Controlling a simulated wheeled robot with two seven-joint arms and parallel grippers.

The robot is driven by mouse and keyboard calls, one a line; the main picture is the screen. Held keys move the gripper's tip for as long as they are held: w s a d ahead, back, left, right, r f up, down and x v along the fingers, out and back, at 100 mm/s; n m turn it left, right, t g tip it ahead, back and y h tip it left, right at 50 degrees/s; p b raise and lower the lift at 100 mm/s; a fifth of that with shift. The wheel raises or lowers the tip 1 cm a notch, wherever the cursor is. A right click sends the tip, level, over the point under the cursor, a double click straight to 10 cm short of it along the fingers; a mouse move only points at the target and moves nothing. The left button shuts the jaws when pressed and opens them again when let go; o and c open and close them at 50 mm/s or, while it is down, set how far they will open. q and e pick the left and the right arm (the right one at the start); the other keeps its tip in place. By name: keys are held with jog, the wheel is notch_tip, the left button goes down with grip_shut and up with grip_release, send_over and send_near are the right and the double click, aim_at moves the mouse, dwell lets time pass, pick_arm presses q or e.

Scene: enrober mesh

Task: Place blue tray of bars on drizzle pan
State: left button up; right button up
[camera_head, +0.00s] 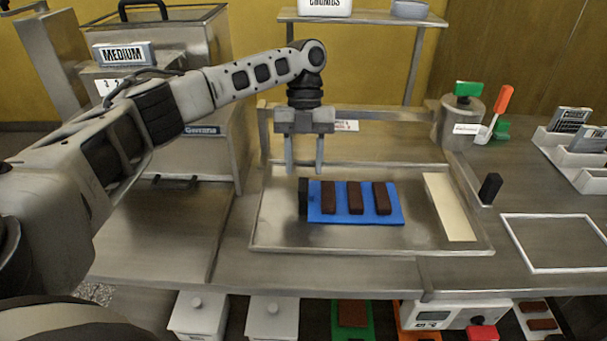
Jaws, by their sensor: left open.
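The blue tray (355,218) holds three dark brown bars (356,198) side by side. A small black block or handle (303,195) stands at the tray's left end. My left gripper (305,170) points down above the back left of the tray. Its two fingers are apart with nothing between them, and it appears clear of the tray. My right gripper is not in view.
A cream strip (450,207) lies at the pan's right side. Right of it are a black block (490,188) and a white outlined rectangle (555,243) on the counter. A metal pot (459,125) stands behind. Coloured trays and white containers sit below the front edge.

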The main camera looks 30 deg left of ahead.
pick_arm(q)
jog(key=p+v, duration=0.1)
jog(key=v, duration=0.7)
jog(key=shift+r, duration=0.4)
jog(key=shift+a+f, duration=0.1)
